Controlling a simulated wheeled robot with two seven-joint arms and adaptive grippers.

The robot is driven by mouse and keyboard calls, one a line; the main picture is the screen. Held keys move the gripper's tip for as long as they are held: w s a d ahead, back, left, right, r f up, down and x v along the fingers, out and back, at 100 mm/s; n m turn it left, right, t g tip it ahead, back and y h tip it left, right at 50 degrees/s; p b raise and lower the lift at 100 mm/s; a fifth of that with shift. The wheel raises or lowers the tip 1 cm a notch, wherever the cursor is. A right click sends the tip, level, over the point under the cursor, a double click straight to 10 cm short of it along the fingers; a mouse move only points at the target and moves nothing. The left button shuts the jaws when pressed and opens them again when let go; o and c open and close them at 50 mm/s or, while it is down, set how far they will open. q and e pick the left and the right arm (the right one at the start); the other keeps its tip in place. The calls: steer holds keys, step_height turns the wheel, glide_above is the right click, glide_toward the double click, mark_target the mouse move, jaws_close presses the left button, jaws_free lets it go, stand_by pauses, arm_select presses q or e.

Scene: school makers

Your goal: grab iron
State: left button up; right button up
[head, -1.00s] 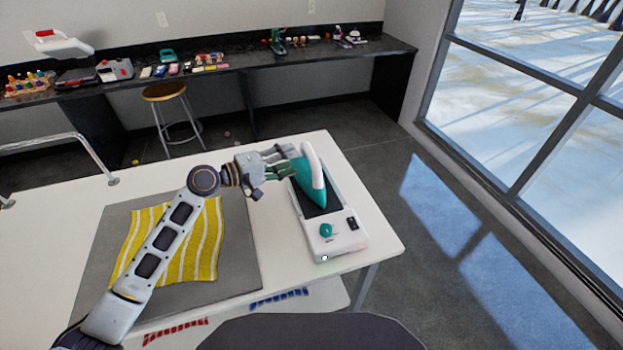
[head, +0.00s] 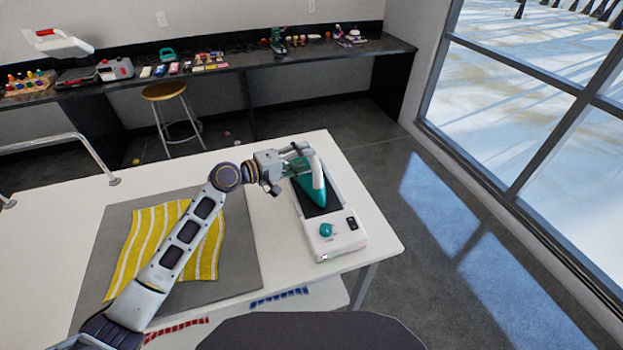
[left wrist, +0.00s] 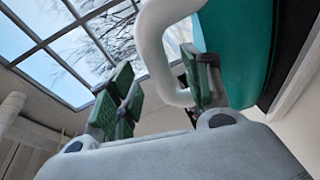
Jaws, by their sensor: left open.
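The iron (head: 312,188) is teal with a white handle and rests on its white and black base (head: 337,232) at the right end of the white table. My left gripper (head: 303,158) is open at the far end of the iron, by the handle. In the left wrist view the iron's teal body (left wrist: 238,45) fills the upper right. Its white handle (left wrist: 152,40) passes between the open green-padded fingers of the left gripper (left wrist: 160,95). I cannot tell whether the fingers touch the handle. My right gripper is not in view.
A yellow striped cloth (head: 205,255) lies on a grey mat (head: 245,270) on the white table (head: 50,220). A stool (head: 165,92) stands behind the table. A dark counter with several tools runs along the back wall. Windows are at the right.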

arm_select(q)
steer(key=shift+x, duration=1.55)
steer(key=shift+s, duration=0.15)
steer(key=shift+f, duration=0.1)
jaws_close()
